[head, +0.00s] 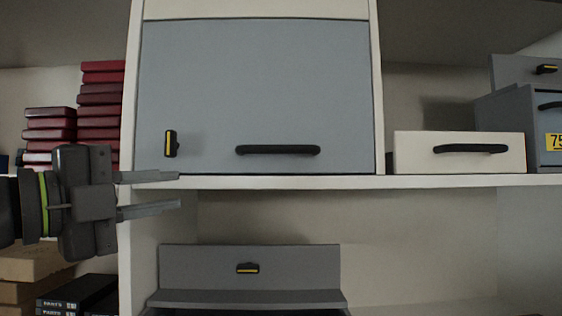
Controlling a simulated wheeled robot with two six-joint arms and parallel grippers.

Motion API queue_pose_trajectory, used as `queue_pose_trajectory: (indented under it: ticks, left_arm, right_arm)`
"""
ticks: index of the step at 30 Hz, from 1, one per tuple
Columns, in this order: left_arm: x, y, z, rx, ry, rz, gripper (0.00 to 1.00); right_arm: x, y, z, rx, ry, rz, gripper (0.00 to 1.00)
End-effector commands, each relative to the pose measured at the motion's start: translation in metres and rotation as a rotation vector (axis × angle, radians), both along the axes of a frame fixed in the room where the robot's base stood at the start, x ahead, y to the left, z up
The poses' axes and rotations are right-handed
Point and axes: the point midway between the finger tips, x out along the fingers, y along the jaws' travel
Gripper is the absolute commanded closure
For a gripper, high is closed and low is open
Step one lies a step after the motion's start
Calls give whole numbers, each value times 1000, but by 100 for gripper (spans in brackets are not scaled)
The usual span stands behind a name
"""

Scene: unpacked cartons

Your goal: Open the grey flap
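The grey flap (255,85) is a wide blue-grey panel in a white cabinet frame and looks closed. It has a black horizontal bar handle (278,150) near its lower edge and a small black and yellow piece (171,144) at its lower left. My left gripper (180,191) is at the left of the head view, fingers pointing right. The fingers are parallel with a gap between them, and nothing shows in the gap. It is below and left of the flap, apart from the handle. My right gripper is not in the view.
A white shelf edge (290,182) runs below the flap. A cream drawer box (415,153) with a black handle stands right. Red books (98,130) are stacked left. A grey open piece (210,265) stands below. The space right of it is clear.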

Motion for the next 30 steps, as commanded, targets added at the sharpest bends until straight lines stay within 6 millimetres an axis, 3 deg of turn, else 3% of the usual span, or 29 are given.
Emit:
queue_pose_trajectory:
  ticks: [3, 9, 15, 30]
  left_arm:
    - [-24, -4, 27, 39, -82, -24, 78]
    - [-33, -7, 38, 59, -120, -39, 78]
    - [-22, -19, 41, 57, -116, -41, 78]
    - [24, -66, 50, 56, -114, -41, 78]
  right_arm:
    - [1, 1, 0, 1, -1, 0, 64]
    - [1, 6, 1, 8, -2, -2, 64]
    - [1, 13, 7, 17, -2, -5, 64]
    - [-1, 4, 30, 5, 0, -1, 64]
